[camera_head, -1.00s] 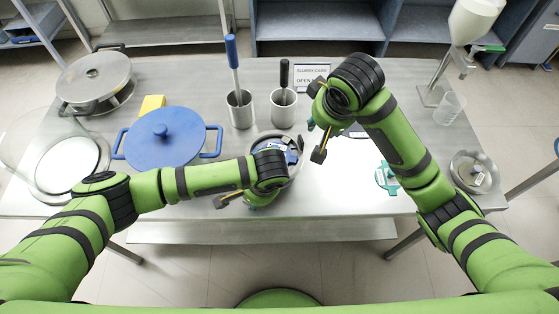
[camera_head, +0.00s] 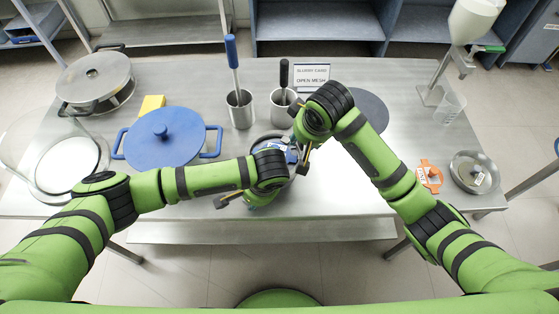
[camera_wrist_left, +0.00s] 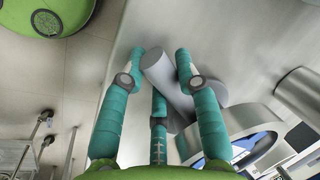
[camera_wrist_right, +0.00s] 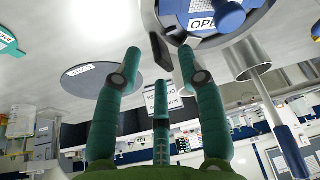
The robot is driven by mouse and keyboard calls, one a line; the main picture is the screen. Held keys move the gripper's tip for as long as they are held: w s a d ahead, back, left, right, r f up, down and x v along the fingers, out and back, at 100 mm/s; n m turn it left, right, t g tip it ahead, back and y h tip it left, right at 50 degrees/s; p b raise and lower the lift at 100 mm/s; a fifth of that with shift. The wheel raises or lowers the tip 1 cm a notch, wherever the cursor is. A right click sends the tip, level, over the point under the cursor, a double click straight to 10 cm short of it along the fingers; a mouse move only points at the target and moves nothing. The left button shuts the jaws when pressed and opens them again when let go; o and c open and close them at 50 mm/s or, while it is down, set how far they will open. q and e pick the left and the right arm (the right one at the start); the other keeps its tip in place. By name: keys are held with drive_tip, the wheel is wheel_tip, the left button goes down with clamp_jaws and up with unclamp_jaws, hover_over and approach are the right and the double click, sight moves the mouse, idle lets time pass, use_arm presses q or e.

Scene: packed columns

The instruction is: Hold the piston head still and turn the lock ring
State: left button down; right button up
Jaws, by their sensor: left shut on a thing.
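The column (camera_head: 262,146) stands near the table's front edge, with a metal rim and a blue top partly hidden by my arms. In the right wrist view its blue top (camera_wrist_right: 205,35) carries a label reading "OPE" and a blue knob (camera_wrist_right: 229,16). My left gripper (camera_wrist_left: 161,62) is shut on a grey round bar (camera_wrist_left: 166,76) beside a metal ring (camera_wrist_left: 245,120); I take the bar as the piston head's handle. My right gripper (camera_wrist_right: 159,52) is open beside the column, with a dark bar (camera_wrist_right: 159,50) showing between its fingertips; contact cannot be told. The lock ring is not clearly distinguishable.
A blue lidded pot (camera_head: 160,138) stands left. Two metal cups (camera_head: 241,114) (camera_head: 284,112) and a sign (camera_head: 312,76) stand behind the column.

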drive_tip(key=shift+x, duration=1.1)
drive_tip(key=shift+w+n, duration=0.2)
drive_tip(key=shift+n, duration=0.1)
drive_tip(key=w+a+n+g+y, duration=0.2)
drive_tip(key=w+a+n, duration=0.2)
drive_tip(key=n, duration=0.5)
drive_tip(key=shift+w+y, duration=0.25)
drive_tip(key=shift+y, duration=0.15)
drive_tip(key=shift+d, duration=0.1)
clamp_jaws()
